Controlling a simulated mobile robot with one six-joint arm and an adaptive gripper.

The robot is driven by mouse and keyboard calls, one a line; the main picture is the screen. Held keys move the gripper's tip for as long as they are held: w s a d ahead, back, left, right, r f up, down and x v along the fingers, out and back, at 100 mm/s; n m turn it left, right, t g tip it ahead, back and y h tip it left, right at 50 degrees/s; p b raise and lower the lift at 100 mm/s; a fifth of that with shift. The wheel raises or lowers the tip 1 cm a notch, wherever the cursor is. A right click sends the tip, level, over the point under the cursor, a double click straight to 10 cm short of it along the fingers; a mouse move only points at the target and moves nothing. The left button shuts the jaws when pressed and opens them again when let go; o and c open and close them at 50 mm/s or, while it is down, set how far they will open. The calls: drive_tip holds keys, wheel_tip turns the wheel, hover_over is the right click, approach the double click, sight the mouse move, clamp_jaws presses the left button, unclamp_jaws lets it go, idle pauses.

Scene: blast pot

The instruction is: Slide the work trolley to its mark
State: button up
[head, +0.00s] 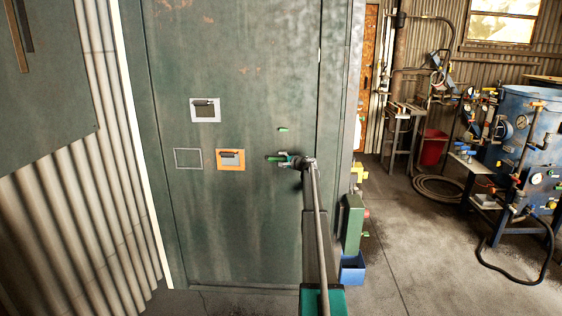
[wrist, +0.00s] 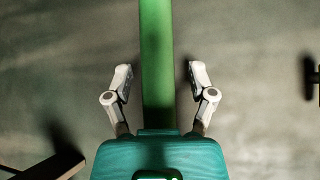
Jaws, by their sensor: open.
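No work trolley is clearly recognisable in either view, and I cannot make out its floor mark. My gripper (head: 274,158) is in front of a tall green-grey metal panel (head: 255,60) in the head view. In the wrist view my gripper (wrist: 158,76) is open, with one pale finger on each side of a long green bar (wrist: 157,40). Gaps show between the bar and both fingers. The bar runs off the top edge, and its lower end is hidden behind my gripper's teal body.
The panel carries a grey-framed plate (head: 205,110), an orange-framed plate (head: 230,167), an empty pale outline (head: 188,158) and a small green piece (head: 282,129). A blue pot with gauges (head: 520,125), a red bucket (head: 433,147) and hoses (head: 438,188) stand at right. Middle floor is clear.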

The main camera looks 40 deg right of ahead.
drive_tip(key=shift+s+a, duration=0.1)
idle(0.3)
drive_tip(key=s+a+f+n+g+y+p, duration=0.1)
drive_tip(key=s+a+f+n+g+y, duration=0.2)
drive_tip(key=a, duration=1.3)
drive_tip(key=s+a+f+n+g+p, duration=0.15)
drive_tip(key=s+a+n, duration=0.25)
drive_tip(key=a, duration=1.1)
drive_tip(key=s+a+f+n+g+y, duration=0.2)
drive_tip(key=s+a+f+n+g, duration=0.15)
drive_tip(key=a, duration=1.25)
drive_tip(key=s+a+f+n+g+h+p, duration=0.25)
drive_tip(key=s+a+n+g, duration=0.4)
drive_tip(key=s+a, duration=1.55)
drive_tip(key=s+a+n+g+h, duration=0.2)
drive_tip(key=s+a+h, duration=0.1)
drive_tip(key=s, duration=1)
drive_tip(key=shift+s, duration=0.2)
drive_tip(key=shift+f, duration=0.1)
drive_tip(key=shift+c, duration=0.2)
